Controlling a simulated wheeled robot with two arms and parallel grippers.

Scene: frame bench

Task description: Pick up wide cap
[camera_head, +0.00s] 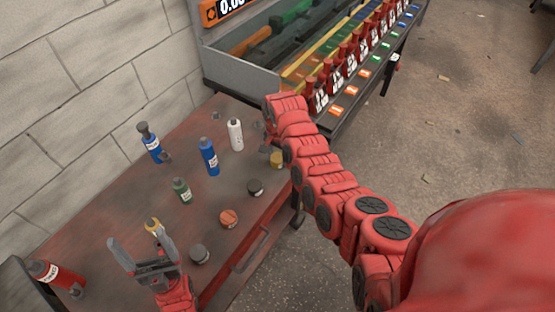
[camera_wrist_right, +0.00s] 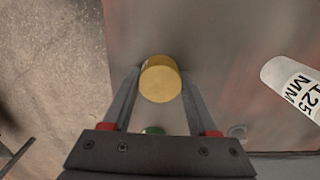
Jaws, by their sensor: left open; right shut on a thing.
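Several round caps stand on the red-grey bench; which one is the wide cap I cannot tell. A yellow cap (camera_head: 277,159) is near the bench's right edge. In the right wrist view the yellow cap (camera_wrist_right: 160,80) sits between the fingertips of my right gripper (camera_wrist_right: 161,84), which is shut on it. Whether it touches the bench is unclear. My left gripper (camera_head: 137,240) is open and empty at the bench's lower left.
Blue bottles (camera_head: 209,157), a white bottle (camera_head: 235,134) and a green bottle (camera_head: 182,190) stand on the bench (camera_head: 110,200). A rack with red bottles (camera_head: 340,75) is behind. The floor at right is mostly clear.

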